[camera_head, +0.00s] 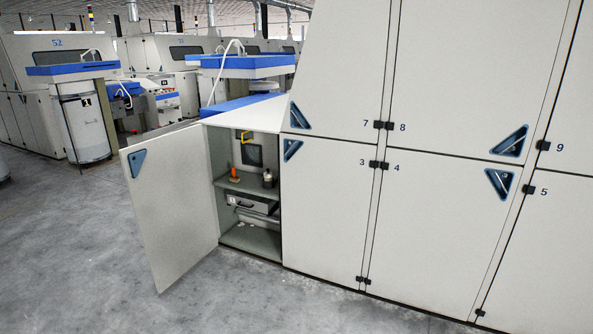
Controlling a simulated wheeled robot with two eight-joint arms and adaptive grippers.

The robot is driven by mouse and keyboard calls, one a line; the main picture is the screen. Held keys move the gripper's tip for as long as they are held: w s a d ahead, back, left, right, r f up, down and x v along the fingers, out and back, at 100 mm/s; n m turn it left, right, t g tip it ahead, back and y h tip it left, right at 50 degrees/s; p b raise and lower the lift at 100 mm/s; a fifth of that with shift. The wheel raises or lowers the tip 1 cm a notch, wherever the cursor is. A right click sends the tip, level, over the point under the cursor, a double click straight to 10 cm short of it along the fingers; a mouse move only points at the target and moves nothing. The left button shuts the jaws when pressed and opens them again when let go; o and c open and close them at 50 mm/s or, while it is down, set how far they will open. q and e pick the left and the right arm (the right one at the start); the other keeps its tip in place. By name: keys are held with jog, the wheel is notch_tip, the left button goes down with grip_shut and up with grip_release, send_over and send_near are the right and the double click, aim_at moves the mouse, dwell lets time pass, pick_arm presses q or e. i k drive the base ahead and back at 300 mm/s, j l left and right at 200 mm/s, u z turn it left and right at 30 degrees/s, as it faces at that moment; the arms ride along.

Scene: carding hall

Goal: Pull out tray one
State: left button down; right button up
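An open cabinet compartment (214,160) stands left of centre in the head view, at the end of a row of white panels. Low inside it is a grey tray or drawer (247,202) with a small light label at its front left; the mark on the label is too small to read surely. A yellow handle-like piece (244,137) shows near the top. Neither of my grippers is in view.
The white cabinet door (172,207) is swung open to the left, over the floor. Closed numbered panels (330,215) run along the right. Grey floor (70,260) is clear in front. Blue-topped machines (75,69) stand behind at the left.

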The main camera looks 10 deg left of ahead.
aim_at(261, 204)
jog(key=i+j+u, duration=0.35)
jog(key=i, duration=0.4)
jog(key=i+u, duration=0.35)
jog(key=i, duration=0.4)
jog(key=i+z, duration=0.25)
jog(key=i, duration=0.25)
jog(key=i+j+z, duration=0.25)
jog(key=i, duration=0.2)
jog(key=i+j+z, duration=0.3)
jog(key=i, duration=0.15)
jog(key=i+j+z, duration=0.25)
jog(key=i, duration=0.2)
jog(key=i+j, duration=0.2)
jog(key=i, duration=0.3)
jog(key=l+z, duration=0.05)
